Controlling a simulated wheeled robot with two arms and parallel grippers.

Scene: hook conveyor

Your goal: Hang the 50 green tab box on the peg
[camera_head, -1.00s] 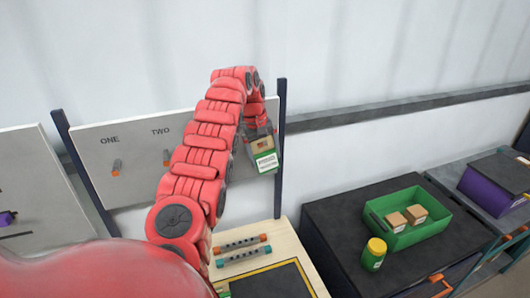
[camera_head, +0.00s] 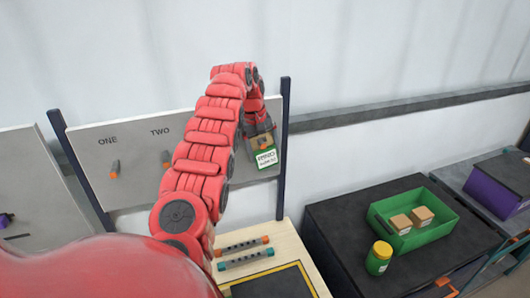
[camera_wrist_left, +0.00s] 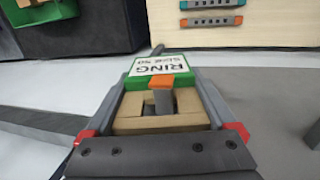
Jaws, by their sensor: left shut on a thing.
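The green tab box (camera_head: 266,158) has a brown top tab and a white label; in the left wrist view the label on the box (camera_wrist_left: 160,64) reads RING SIZE 50. My left gripper (camera_head: 260,136) is shut on its sides, in front of the board's right part. In the left wrist view the left gripper (camera_wrist_left: 160,84) has a finger on each side of it. A grey peg with an orange tip (camera_wrist_left: 162,84) shows at the tab's opening and appears to come through it. The peg's base is hidden. My right gripper is not in view.
The white board (camera_head: 130,170) bears labels ONE and TWO, each above an orange-tipped peg; dark posts flank it. Below stands a wooden table (camera_head: 288,240) with two grey bars. At right, a green tray (camera_head: 440,237) with two small boxes and a yellow-lidded jar (camera_head: 378,260) sit on a dark cabinet.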

